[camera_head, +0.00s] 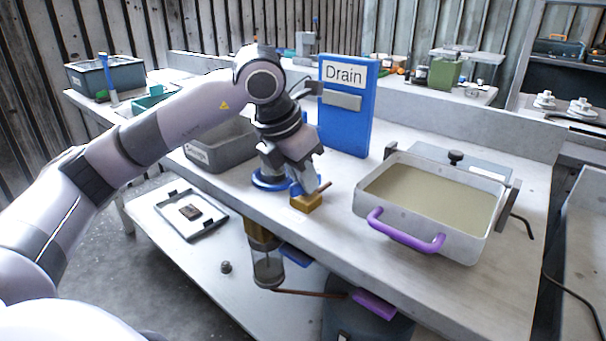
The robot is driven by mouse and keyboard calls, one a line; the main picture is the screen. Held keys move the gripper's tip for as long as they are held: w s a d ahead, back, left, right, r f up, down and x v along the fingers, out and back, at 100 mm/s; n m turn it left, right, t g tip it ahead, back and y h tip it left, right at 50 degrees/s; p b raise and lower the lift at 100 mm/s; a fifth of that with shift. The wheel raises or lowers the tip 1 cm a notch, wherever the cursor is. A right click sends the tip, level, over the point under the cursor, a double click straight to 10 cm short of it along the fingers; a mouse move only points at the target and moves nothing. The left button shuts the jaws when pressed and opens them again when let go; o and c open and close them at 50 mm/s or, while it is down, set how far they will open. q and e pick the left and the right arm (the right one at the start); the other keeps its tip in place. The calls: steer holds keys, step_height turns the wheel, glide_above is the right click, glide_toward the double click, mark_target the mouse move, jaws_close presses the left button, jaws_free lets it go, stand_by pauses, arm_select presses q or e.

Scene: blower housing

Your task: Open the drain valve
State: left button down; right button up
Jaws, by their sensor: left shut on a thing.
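The drain valve (307,203) is a small brass-coloured body at the front edge of the bench, in front of a blue sign (345,130) that reads "Drain". My left gripper (312,184) points down at the top of the valve and is shut on its handle; the fingers hide most of the handle, so its exact angle cannot be told. A blue ring (268,181) lies on the bench just left of the gripper. Below the bench edge hangs a brass and clear cylinder (266,262). My right gripper is not in view.
A pan of tan contents (430,200) with a purple front handle (405,231) stands right of the valve. A grey bin (222,150) is behind my left arm. A lower shelf holds a shallow tray (178,228). A dark container (366,318) stands below the bench.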

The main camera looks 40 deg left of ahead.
arm_select(q)
steer(key=shift+s+f, duration=0.1)
steer(key=shift+f, duration=0.05)
steer(key=c, duration=1.1)
jaws_free()
steer(key=shift+c, duration=0.2)
steer(key=v, duration=0.7)
steer(key=shift+p, duration=0.45)
